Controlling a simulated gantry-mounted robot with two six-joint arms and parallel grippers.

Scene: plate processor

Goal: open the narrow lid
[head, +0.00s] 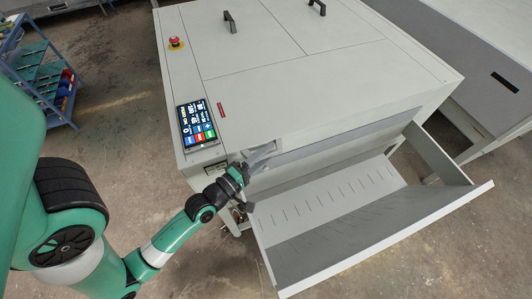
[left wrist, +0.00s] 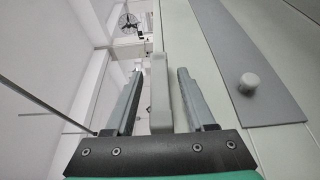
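The plate processor is the large light grey machine (head: 300,75) in the head view. A narrow grey strip (head: 345,135) runs along its front edge, above the open tray; I cannot tell for sure whether it is the narrow lid. My left gripper (head: 253,162) is at the left end of this strip, its fingers hard to make out there. In the left wrist view, my left gripper (left wrist: 160,72) is open. A pale grey bar (left wrist: 159,95) stands between its two fingers, with a gap visible on either side. My right gripper is in neither view.
A wide tray (head: 335,195) juts from the machine's front. A control panel (head: 196,123) and a red stop button (head: 175,43) are on its left side. Two dark handles (head: 229,21) are on top. A grey panel with a round knob (left wrist: 249,83) lies right of my fingers.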

